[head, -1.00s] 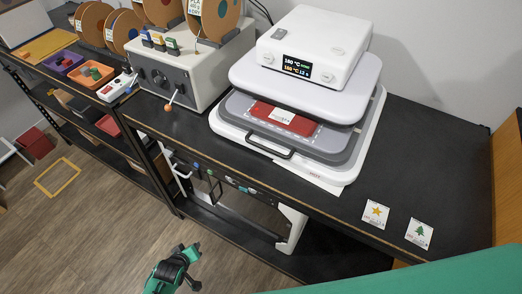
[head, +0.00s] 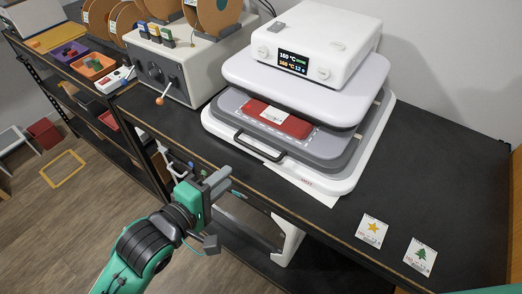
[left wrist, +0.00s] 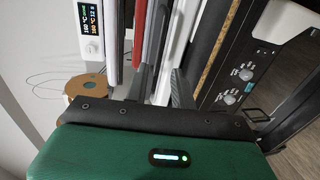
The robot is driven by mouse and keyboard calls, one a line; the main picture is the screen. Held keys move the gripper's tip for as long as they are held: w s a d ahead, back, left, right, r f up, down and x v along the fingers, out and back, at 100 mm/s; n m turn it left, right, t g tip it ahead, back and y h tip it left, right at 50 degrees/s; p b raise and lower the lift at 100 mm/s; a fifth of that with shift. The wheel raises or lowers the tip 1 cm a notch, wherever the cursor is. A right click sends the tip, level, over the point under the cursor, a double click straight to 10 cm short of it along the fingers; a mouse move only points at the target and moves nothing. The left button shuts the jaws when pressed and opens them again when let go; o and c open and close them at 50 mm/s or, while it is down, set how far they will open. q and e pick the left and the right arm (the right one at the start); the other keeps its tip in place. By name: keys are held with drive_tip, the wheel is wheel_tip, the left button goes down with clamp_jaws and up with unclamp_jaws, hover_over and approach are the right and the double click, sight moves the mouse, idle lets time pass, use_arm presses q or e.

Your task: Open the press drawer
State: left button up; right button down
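The white heat press (head: 305,75) stands on the black bench. Its lower drawer (head: 335,150) carries a grey plate with a red folded cloth (head: 278,119) and white label on top. A black bar handle (head: 258,148) is on the drawer's front edge. My left gripper (head: 216,184) is below and left of the handle, in front of the bench edge, apart from the handle. In the left wrist view its two grey fingers (left wrist: 159,88) stand apart with nothing visibly held between them; the handle is hard to make out there. My right gripper is out of view.
A star card (head: 371,230) and a tree card (head: 420,256) lie on the bench (head: 440,160) at right. Spools and bins are at back left.

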sight(256, 151)
use_arm(q)
drive_tip(key=p+x, duration=0.1)
drive_tip(key=x, duration=1.2)
drive_tip(key=shift+w+d+p, duration=0.1)
drive_tip(key=shift+w+p, duration=0.15)
drive_tip(key=shift+p, duration=0.15)
clamp_jaws()
